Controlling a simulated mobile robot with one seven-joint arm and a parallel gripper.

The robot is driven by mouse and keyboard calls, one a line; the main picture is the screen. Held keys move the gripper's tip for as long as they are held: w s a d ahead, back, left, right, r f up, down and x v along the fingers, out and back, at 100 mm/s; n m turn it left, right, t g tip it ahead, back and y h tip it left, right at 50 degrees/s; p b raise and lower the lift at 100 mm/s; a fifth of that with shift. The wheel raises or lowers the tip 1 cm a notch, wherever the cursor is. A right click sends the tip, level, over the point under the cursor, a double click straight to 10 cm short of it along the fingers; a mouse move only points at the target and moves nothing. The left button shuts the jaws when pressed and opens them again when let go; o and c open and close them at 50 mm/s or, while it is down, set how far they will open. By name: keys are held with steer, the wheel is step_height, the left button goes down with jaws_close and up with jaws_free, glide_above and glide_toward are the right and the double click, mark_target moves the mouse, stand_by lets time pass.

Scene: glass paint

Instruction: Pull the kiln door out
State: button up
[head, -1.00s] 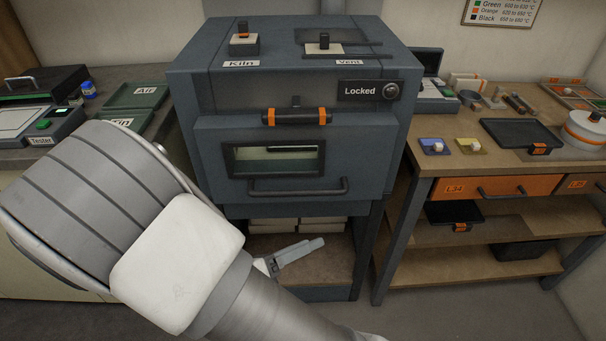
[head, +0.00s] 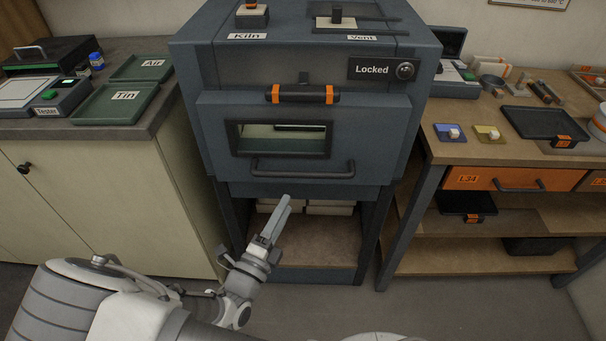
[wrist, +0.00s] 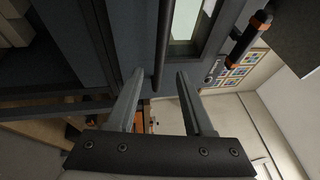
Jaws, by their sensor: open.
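The kiln (head: 300,70) is a dark blue-grey box in the middle of the head view. Its door (head: 212,130) has a small window and, below that, a dark horizontal bar handle (head: 303,174). The door looks closed. My gripper (head: 285,205) is below and in front of the handle. In the wrist view my gripper (wrist: 158,78) is open, and the handle (wrist: 163,45) runs between and beyond its fingertips. I cannot tell whether they touch.
A wooden bench (head: 470,150) with trays and an orange drawer (head: 512,179) stands at right. A cabinet (head: 100,190) with green trays (head: 115,103) stands at left. White blocks lie on the shelf under the kiln. The floor in front is clear.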

mark_target(303, 172)
steer(key=x, duration=1)
steer(key=shift+w+d+r, duration=0.1)
steer(key=shift+w+d, duration=0.1)
steer(key=shift+w, duration=0.15)
jaws_close()
stand_by(0.8)
